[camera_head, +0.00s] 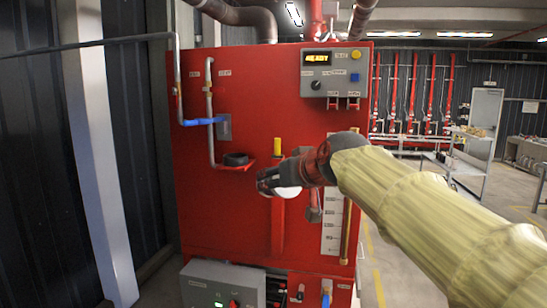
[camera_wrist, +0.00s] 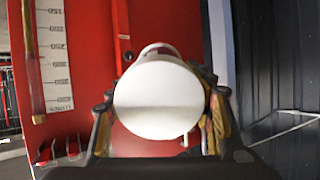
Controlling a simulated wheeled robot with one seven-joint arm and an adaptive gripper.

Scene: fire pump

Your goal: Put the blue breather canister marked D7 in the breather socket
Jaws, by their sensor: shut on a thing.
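My gripper (camera_head: 268,182) is in front of the red cabinet's face and is shut on a white, round-ended canister (camera_head: 289,192). In the wrist view the white canister (camera_wrist: 158,100) fills the space between the two fingers, its broad end facing the camera. I see no blue on it and cannot read a D7 mark. A black ring-shaped holder (camera_head: 236,159) on a red bracket, which looks like the breather socket, is on the cabinet, up and left of my gripper. The canister is apart from it.
The red cabinet (camera_head: 240,230) carries a pipe with a blue lever (camera_head: 205,121) left of the ring, a yellow-topped part (camera_head: 277,147) just right of it, a white scale (camera_head: 332,222) and a control panel (camera_head: 335,72). A lower grey box (camera_head: 222,287) juts out below.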

